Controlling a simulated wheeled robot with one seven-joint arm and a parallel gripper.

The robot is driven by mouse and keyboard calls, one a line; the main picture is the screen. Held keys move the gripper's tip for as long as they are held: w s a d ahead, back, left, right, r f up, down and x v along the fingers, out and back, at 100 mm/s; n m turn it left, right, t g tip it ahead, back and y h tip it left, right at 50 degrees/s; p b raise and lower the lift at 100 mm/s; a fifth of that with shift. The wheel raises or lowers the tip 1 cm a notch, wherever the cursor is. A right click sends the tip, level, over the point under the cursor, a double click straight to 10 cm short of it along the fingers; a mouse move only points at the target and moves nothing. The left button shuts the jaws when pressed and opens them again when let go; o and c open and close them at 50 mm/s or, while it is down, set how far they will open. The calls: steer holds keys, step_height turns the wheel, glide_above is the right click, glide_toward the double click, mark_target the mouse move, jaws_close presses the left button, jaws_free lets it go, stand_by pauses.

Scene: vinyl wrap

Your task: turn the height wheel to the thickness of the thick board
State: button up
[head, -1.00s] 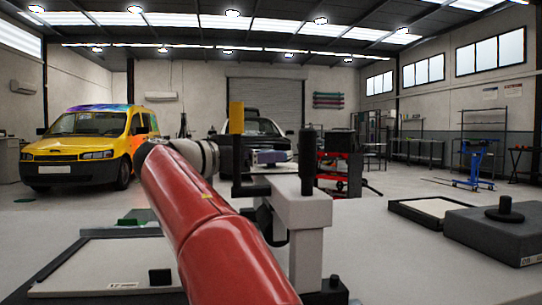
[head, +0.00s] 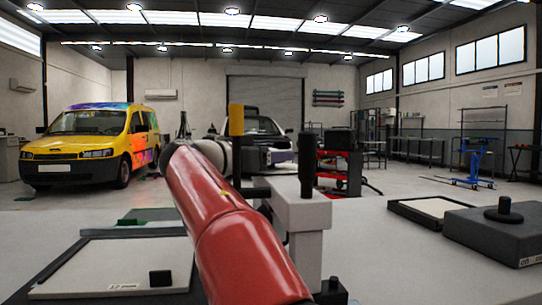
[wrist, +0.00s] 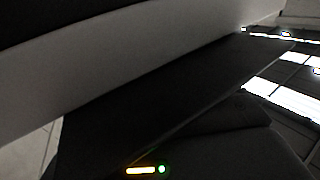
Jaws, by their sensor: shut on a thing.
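The grey stand (head: 305,240) is in the middle of the head view, with a black upright post and a yellow-handled lever (head: 236,120). The height wheel (head: 265,212) shows only as a dark piece beside the stand, mostly behind my red arm. My gripper (wrist: 170,100) is shut on it; the dark close-up in the wrist view hides the exact contact. The thick board (head: 490,240) is a dark grey slab with a black knob, at the right of the table. Its label is too small to read.
A thin pale board (head: 115,262) with a black knob lies at the left. Bare table (head: 400,265) lies between stand and thick board. A yellow van (head: 90,145) stands beyond.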

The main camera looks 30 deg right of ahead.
steer(key=m+g, duration=0.1)
steer(key=g+p, duration=0.1)
steer(key=g, duration=0.1)
steer(key=m+g+p, duration=0.1)
steer(key=shift+w+r+m+h, duration=0.15)
steer(key=shift+r+m+h, duration=0.1)
steer(key=shift+m+h, duration=0.05)
steer(key=shift+f+m+g+p, duration=0.2)
steer(key=shift+m+g+p, duration=0.65)
steer(key=shift+g, duration=0.75)
steer(key=shift+m, duration=0.25)
steer(key=o, duration=0.9)
steer(key=shift+o, duration=0.2)
steer(key=w+a, duration=0.1)
steer(key=a, duration=0.6)
steer(key=shift+a, duration=0.4)
